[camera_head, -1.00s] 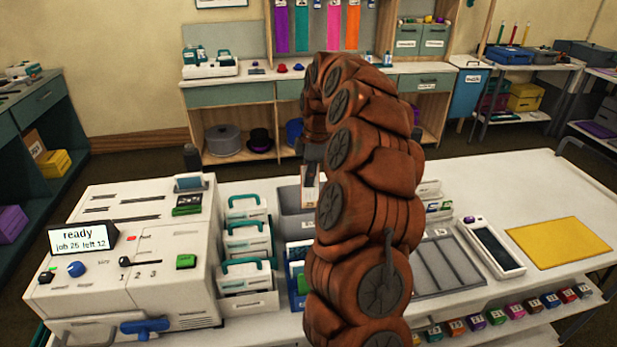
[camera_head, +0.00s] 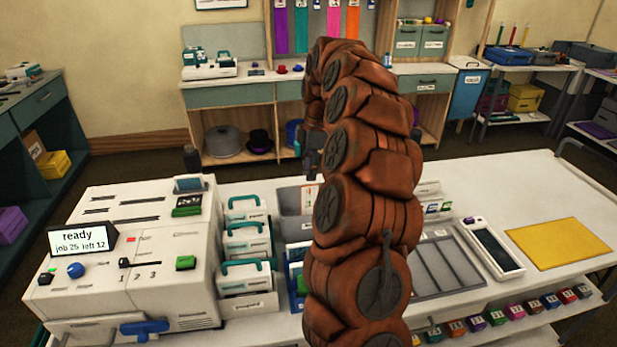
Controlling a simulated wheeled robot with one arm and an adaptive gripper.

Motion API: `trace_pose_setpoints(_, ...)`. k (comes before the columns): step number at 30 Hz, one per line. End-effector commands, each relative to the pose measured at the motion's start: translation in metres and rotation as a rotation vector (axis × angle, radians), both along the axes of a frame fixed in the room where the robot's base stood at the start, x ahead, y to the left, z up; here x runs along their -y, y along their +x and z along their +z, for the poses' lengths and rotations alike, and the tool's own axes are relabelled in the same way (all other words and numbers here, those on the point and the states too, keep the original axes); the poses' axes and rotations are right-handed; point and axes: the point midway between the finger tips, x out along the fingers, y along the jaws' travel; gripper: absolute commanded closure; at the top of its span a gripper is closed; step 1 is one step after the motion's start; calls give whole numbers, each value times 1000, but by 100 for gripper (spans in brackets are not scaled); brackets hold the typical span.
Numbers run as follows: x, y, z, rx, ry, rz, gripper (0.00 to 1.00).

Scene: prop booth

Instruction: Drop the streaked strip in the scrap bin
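My gripper (camera_head: 312,158) is up over the grey bin behind my arm, partly hidden by the arm's links. Its dark fingers look parted, with no strip between them. A pale strip (camera_head: 308,198) with reddish marks shows below the fingertips, apart from them, within the outline of the grey bin (camera_head: 291,203). Its lower part is hidden, and I cannot make out its streaks. The grey bin stands on the white table behind the white card boxes; its right side is behind my arm, and no label on it can be read.
A white machine (camera_head: 130,250) with a "ready" screen fills the table's left. Teal-handled boxes (camera_head: 246,240) stand beside it. Right of my arm are a grey slotted tray (camera_head: 447,265), a handheld device (camera_head: 492,249) and a yellow mat (camera_head: 560,243). The table's far right is clear.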

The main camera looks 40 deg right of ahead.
Motion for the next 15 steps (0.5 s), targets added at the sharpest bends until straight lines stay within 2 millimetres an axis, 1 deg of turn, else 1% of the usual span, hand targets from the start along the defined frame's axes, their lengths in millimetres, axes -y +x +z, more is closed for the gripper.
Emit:
trace_pose_setpoints(3,3,0,19,4,-3,-1,65)
trace_pose_setpoints(6,4,-1,32,1,-2,-1,65)
trace_pose_setpoints(12,7,-2,58,3,-3,1,65)
trace_pose_setpoints(15,8,-3,66,1,-3,0,65)
